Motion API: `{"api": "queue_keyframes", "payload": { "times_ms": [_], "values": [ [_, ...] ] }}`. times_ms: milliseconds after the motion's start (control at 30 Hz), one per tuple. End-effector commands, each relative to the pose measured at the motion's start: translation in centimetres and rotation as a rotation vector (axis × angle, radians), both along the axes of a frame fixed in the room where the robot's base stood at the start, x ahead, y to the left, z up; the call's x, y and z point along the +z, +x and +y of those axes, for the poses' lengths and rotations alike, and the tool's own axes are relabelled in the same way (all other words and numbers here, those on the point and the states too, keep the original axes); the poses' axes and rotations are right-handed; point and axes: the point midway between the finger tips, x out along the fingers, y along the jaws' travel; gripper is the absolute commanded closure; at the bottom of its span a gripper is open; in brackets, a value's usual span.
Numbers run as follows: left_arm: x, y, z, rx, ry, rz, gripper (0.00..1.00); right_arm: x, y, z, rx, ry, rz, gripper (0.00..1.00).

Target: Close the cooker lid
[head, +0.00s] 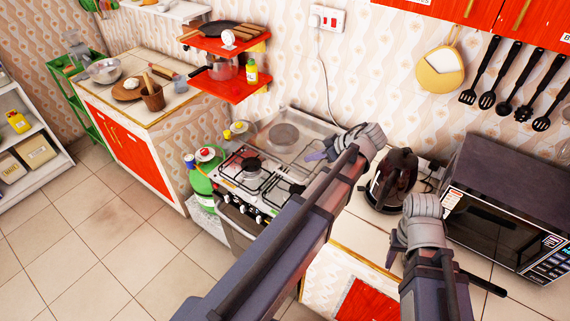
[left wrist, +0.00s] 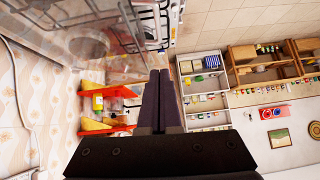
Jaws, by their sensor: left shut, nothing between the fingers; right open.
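The cooker (head: 262,172) is a white gas hob with black pan supports and front knobs, standing against the wall. Its clear glass lid (head: 296,128) is raised at the back of the hob. The glass also shows at the upper left of the left wrist view (left wrist: 58,38). My left gripper (head: 314,155) is beside the right part of the lid, over the hob's right side; contact cannot be told. In the left wrist view its fingers (left wrist: 161,98) are together and empty. My right gripper (head: 392,257) is over the counter right of the cooker, open and partly hidden by its wrist.
A dark kettle (head: 393,180) and a microwave (head: 503,222) stand on the right counter. A green bottle (head: 201,180) is left of the cooker. Red shelves (head: 232,88) hold pans on the wall. The tiled floor (head: 90,240) at left is clear.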

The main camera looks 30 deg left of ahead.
Motion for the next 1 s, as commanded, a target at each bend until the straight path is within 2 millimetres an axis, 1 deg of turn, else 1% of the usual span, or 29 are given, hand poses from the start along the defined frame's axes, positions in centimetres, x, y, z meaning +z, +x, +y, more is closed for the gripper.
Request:
{"api": "queue_keyframes", "payload": {
  "times_ms": [33,133,267,367,800,1000],
  "values": [
    [0.2,0.0,0.0,0.002,-0.005,-0.003,1.0,0.2,0.0,0.0,0.0,0.0,0.0,0.5],
    [0.0,0.0,0.0,0.005,-0.007,-0.005,1.0,0.1,0.0,0.0,0.0,0.0,0.0,0.5],
    [-0.7,0.0,0.4,0.005,-0.006,-0.004,1.0,-0.7,0.0,0.0,0.001,0.0,0.0,0.5],
    [-1.9,0.0,1.4,0.006,-0.005,-0.004,1.0,-1.8,0.0,0.0,0.003,-0.001,0.0,0.5],
    [-8.2,0.2,7.3,0.004,-0.005,-0.004,1.0,-8.1,0.0,0.0,0.011,-0.002,0.001,0.5],
    [-10.1,0.1,7.1,0.002,-0.004,-0.003,1.0,-10.0,0.0,0.0,0.009,-0.002,0.0,0.5]
  ]
}}
